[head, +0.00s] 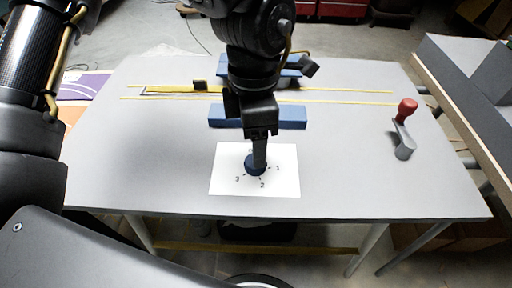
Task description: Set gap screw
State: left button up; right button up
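A round dark blue knob (249,170) sits on a white sheet (286,184) marked with a dial, near the front of the grey table. The numbers 1, 2 and 3 and short tick marks show around it; a 0 at the top is partly covered. My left gripper (259,165) points straight down over the knob, its fingertips at or touching it. The fingers overlap from this angle, so I cannot tell whether they are closed on it. The knob's upper side is partly hidden. My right gripper is out of view.
Behind the sheet lies a blue block (289,116), with yellow rails (350,91) and another blue bar (290,72) beyond. A grey crank with a red knob (406,106) stands at the right. The table's left and right front areas are clear.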

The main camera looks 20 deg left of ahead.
pick_arm(q)
notch_tip(320, 180, up, 6)
jog(key=shift+w+p, duration=0.15)
jog(key=shift+p, duration=0.25)
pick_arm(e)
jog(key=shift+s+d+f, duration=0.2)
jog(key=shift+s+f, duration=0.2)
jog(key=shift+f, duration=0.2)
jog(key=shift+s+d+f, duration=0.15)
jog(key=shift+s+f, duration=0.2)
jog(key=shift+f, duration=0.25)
pick_arm(q)
jog(key=shift+a+r, duration=0.1)
